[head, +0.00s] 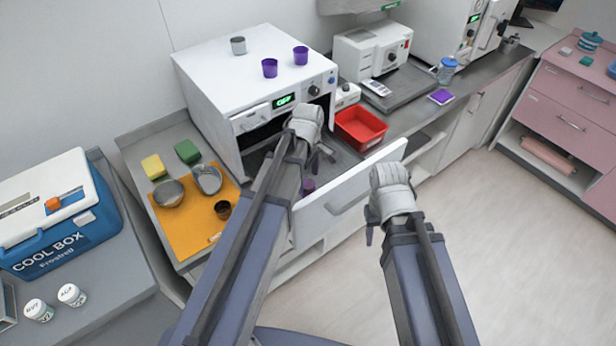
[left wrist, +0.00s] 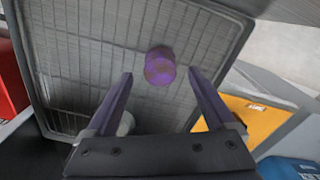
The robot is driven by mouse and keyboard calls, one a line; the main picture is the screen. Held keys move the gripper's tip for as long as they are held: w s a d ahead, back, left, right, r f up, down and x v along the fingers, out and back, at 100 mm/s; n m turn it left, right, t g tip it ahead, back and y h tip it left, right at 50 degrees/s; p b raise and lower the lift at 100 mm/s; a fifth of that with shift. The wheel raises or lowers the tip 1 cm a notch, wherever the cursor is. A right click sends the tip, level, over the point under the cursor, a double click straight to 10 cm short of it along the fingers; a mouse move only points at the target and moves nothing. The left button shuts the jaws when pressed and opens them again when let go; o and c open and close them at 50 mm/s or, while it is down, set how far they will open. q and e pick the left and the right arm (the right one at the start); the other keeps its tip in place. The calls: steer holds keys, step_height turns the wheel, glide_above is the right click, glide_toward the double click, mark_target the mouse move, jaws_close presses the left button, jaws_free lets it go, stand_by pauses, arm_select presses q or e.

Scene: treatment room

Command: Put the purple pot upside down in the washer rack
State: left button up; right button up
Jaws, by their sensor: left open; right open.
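A purple pot (head: 308,186) sits on the wire rack of the open white washer (head: 215,85); its orientation is hard to tell. It also shows in the left wrist view (left wrist: 159,68), beyond my fingertips and apart from them, over the washer rack (left wrist: 90,60). Two more purple pots stand on the washer's top, a left one (head: 270,68) and a right one (head: 300,56). My left gripper (head: 318,160) is open and empty above the rack, and its arm hides part of the rack. My right gripper (head: 372,222) is open and empty, in front of the lowered white door (head: 350,190).
A grey metal cup (head: 238,45) stands on the washer. A red bin (head: 360,128) is right of the rack. An orange mat (head: 180,235) with metal dishes and a brown cup (head: 223,209) lies left. A blue cool box (head: 60,215) stands further left. The floor at right is clear.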

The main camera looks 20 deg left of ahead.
step_height(320, 180, up, 8)
steer(key=p, duration=0.7)
